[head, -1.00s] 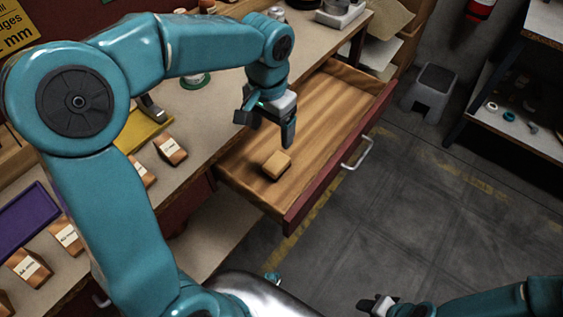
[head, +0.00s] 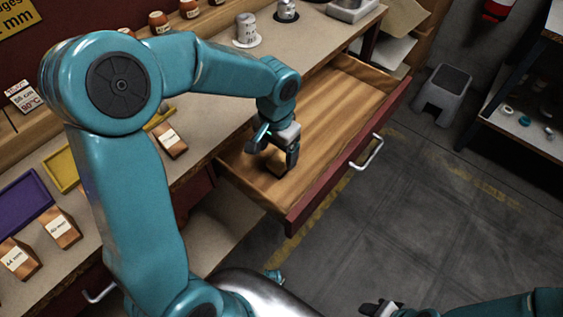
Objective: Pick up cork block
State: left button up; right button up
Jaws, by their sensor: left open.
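The cork block (head: 276,170) lies on the wooden floor of the open drawer (head: 335,110), near its front left end. My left gripper (head: 273,153) is open, low in the drawer and right over the block. Its fingers and wrist hide most of the block, and I cannot tell whether they touch it. My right gripper (head: 378,307) shows at the bottom edge, outside the drawer and away from the block. Its jaws are too small and dark to read.
The drawer's red front with a metal handle (head: 368,152) sticks out from the workbench (head: 215,110). Labelled wooden blocks (head: 171,141), a yellow tray (head: 62,168) and a purple tray (head: 22,207) are on the bench. A grey step stool (head: 442,95) stands beyond the drawer.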

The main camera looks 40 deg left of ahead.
aim_at(278, 161)
pick_arm(q)
notch_tip(278, 161, down, 5)
jog(key=shift+w+d+r+b, duration=0.1)
jog(key=shift+r+b, duration=0.05)
jog(key=shift+b, duration=0.35)
jog(key=c, duration=1)
jog(key=shift+c, duration=0.2)
jog(key=shift+r, duration=0.1)
notch_tip(278, 161, up, 20)
jog(key=p, duration=0.4)
jog(key=shift+p, duration=0.4)
